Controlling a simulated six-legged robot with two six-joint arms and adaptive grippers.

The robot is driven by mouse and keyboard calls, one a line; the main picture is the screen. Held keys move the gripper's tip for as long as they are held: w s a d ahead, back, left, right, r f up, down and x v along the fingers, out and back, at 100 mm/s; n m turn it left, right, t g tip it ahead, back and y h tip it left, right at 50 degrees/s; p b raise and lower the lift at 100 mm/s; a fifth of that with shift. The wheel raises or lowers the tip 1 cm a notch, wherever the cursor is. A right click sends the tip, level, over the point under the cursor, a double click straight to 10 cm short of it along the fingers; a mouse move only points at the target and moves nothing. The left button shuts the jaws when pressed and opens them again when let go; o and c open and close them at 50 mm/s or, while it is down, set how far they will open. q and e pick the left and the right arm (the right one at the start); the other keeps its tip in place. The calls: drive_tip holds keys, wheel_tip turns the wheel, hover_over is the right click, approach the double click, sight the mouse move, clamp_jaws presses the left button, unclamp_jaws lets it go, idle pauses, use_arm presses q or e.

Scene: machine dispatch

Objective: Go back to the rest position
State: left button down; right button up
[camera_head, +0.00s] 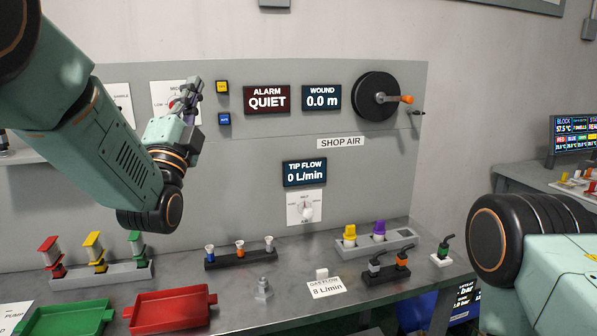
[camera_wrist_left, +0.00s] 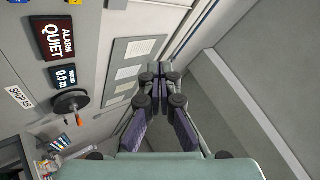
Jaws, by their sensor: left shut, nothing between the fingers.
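My right arm (camera_head: 535,260) shows at the right edge of the head view. Its gripper is outside the picture.
The grey panel (camera_head: 250,160) carries screens reading ALARM QUIET, WOUND 0.0 m and TIP FLOW 0 L/min, plus a black reel (camera_head: 374,97). The bench below holds a red tray (camera_head: 170,310), a green tray (camera_head: 65,321) and several coloured fittings in racks.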

use_arm(q)
drive_tip(key=w+a+f+n+g+y, duration=0.1)
drive_tip(key=w+f+n+g+y, duration=0.15)
drive_tip(key=f+n+g, duration=0.65)
drive_tip(key=s+f+n+g+b, duration=0.1)
drive_tip(key=s+f, duration=0.2)
drive_tip(key=f, duration=0.7)
drive_tip(key=s+a+f+n+g+b, duration=0.1)
drive_tip(key=s+f+n+g, duration=0.1)
drive_tip(key=f, duration=0.9)
drive_tip(key=s+a+f+n+g+b, duration=0.1)
drive_tip(key=s+f, duration=0.3)
drive_tip(key=f, duration=0.7)
drive_tip(key=shift+s+a+f+g+y, duration=0.1)
drive_tip(key=shift+a+f+g+y, duration=0.1)
drive_tip(key=shift+g+y, duration=0.1)
drive_tip(key=s+f+n+g+b, duration=0.1)
drive_tip(key=s+f+g, duration=0.3)
drive_tip(key=s+f, duration=0.6)
drive_tip(key=s+f+n+g+b, duration=0.2)
drive_tip(key=s+f+g+b, duration=0.2)
drive_tip(key=s+f, duration=0.5)
drive_tip(key=s+a+f+n+g+b, duration=0.1)
drive_tip(key=s+f+g, duration=0.3)
drive_tip(key=s+f, duration=0.6)
drive_tip(key=s+b, duration=0.1)
drive_tip(key=s, duration=0.8)
drive_tip(key=shift+f+g+b, duration=0.3)
drive_tip(key=shift+b, duration=0.1)
drive_tip(key=shift+s, duration=0.2)
